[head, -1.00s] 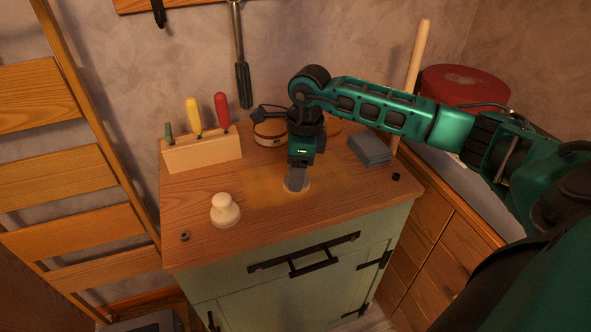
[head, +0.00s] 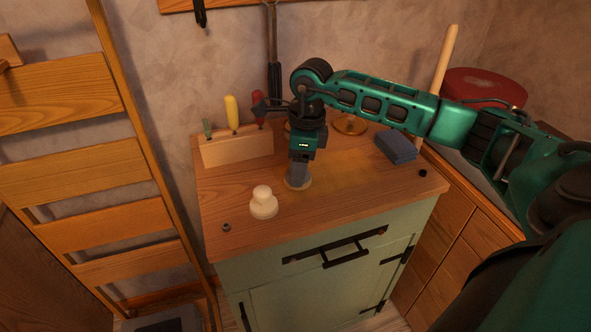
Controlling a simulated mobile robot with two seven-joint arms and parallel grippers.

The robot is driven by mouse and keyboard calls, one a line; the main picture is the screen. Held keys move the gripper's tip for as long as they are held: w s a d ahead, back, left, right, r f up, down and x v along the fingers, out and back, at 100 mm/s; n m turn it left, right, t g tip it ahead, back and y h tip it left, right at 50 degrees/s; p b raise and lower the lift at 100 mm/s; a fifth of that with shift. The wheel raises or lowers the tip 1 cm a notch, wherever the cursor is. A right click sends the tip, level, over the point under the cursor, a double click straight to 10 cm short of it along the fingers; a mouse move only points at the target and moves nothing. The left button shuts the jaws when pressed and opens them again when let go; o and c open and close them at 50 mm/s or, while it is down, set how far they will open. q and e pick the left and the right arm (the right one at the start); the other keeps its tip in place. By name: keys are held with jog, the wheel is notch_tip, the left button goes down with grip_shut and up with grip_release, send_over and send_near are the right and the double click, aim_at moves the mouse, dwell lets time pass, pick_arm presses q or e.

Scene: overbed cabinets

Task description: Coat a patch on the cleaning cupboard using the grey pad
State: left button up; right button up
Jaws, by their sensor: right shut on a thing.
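The cleaning cupboard (head: 340,283) is pale green with a wooden top (head: 235,190). A yellowish, glossy-looking patch (head: 345,172) lies on the middle of the top. My right gripper (head: 298,176) points down and is shut on the grey pad (head: 300,184), a small round disc. The pad is at the left end of the patch and looks to be on or very near the wood; the fingers hide its upper part. A second, cream-white knobbed pad (head: 263,203) stands to the left in front. My left gripper is not in view.
A wooden holder (head: 238,149) with yellow, red and green handled tools stands at the back left. A folded blue-grey cloth (head: 396,147) and a tin (head: 350,125) are at the back right. A small dark nut (head: 227,227) lies at the front left. A wooden ladder (head: 90,180) is at the left.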

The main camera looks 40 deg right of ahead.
jog(key=shift+s+d+r+p, duration=0.1)
jog(key=shift+r+p, duration=0.15)
jog(key=shift+r, duration=0.25)
jog(key=shift+s+d+r+p, duration=0.1)
jog(key=shift+r+p, duration=0.15)
jog(key=shift+r, duration=0.2)
notch_tip(320, 180, up, 2)
jog(key=shift+w+r+p, duration=0.1)
jog(key=shift+p, duration=0.5)
jog(key=shift+a+r, duration=0.1)
jog(key=shift+r, duration=0.85)
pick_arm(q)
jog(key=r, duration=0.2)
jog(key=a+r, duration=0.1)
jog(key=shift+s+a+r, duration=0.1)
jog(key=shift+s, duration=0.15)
